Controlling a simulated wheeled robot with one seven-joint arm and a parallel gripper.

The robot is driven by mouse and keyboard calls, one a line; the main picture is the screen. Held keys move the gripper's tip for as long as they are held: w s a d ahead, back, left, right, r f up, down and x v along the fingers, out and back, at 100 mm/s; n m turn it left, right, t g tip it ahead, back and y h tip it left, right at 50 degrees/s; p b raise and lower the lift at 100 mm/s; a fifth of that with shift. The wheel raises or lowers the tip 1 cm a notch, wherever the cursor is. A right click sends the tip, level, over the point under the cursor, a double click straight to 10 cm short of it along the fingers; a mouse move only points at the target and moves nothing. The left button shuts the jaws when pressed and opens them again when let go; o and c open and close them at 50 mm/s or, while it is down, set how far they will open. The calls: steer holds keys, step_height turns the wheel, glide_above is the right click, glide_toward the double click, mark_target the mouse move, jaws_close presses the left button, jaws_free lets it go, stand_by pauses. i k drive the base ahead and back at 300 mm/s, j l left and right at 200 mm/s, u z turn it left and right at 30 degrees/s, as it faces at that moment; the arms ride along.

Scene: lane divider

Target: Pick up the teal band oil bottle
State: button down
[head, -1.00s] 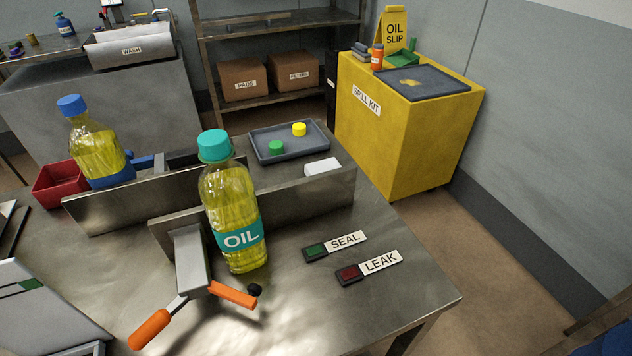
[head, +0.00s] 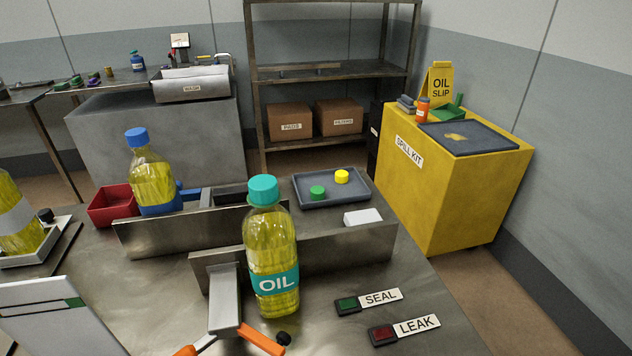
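The teal band oil bottle (head: 271,258) stands upright on the metal table, in front of the near metal divider wall (head: 345,247). It has a teal cap, yellow oil and a teal label reading OIL. A grey clamp-like tool with orange handles (head: 226,300) is close at its left, partly overlapping its outline; I cannot tell if they touch. My gripper is not in view.
A blue-capped bottle (head: 151,172) stands behind the far divider wall (head: 180,230), beside a red bin (head: 112,206). SEAL (head: 368,301) and LEAK (head: 404,330) buttons sit at right. A cap tray (head: 330,200) is behind.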

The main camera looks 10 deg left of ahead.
mark_target(269, 231)
steer(key=i+l+u, duration=0.3)
steer(key=l+u, duration=0.25)
steer(key=l, duration=0.15)
steer(key=i+l+u, duration=0.15)
steer(key=l+u, duration=0.15)
steer(key=l, duration=0.15)
